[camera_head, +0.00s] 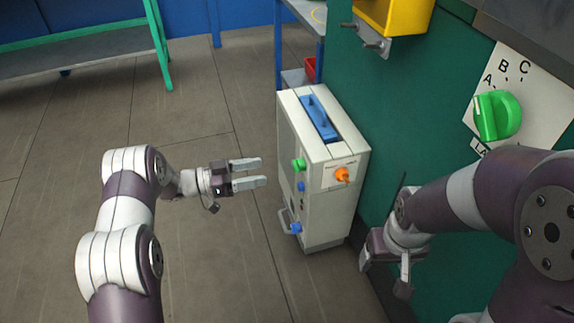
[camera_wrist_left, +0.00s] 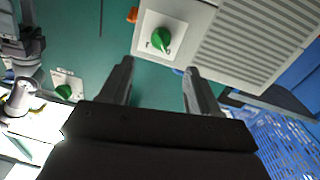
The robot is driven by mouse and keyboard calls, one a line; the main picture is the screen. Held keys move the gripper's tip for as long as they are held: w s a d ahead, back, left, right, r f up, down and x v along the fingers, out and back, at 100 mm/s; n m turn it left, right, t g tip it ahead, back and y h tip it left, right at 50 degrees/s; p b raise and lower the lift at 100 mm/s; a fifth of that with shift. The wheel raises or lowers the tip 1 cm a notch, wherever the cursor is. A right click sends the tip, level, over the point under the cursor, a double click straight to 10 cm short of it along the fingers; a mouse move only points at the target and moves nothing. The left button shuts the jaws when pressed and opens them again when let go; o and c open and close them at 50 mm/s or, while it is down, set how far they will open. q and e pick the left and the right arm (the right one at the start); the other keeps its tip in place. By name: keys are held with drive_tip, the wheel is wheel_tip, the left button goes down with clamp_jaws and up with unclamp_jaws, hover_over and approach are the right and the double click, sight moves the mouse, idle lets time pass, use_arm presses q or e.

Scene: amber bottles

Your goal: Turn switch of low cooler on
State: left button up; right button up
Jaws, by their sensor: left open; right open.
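The low cooler (camera_head: 323,221) is a white box on the floor with a blue handle on top. A green switch knob (camera_head: 299,164) sticks out of its left face. In the left wrist view the green switch (camera_wrist_left: 161,39) sits on a white plate on the cooler (camera_wrist_left: 262,40); I cannot read its setting for sure. My left gripper (camera_head: 264,172) is open and empty, left of the switch, its fingers pointing at the cooler and apart from it. In the left wrist view its fingers (camera_wrist_left: 158,68) show below the switch. My right gripper (camera_head: 385,272) is open and empty, right of the cooler.
An orange knob (camera_head: 342,175) and blue fittings (camera_head: 296,228) are on the cooler. A green wall panel (camera_head: 405,125) with a green dial (camera_head: 497,115) stands to the right. A blue crate (camera_wrist_left: 285,140) shows in the left wrist view. The floor (camera_head: 215,260) at left is clear.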

sight(298, 165)
use_arm(q)
drive_tip(key=b+x, duration=0.3)
drive_tip(key=x, duration=0.6)
drive_tip(key=shift+d, duration=0.4)
drive_tip(key=shift+w, duration=0.15)
drive_tip(key=c, duration=1)
drive_tip(key=shift+c, duration=0.2)
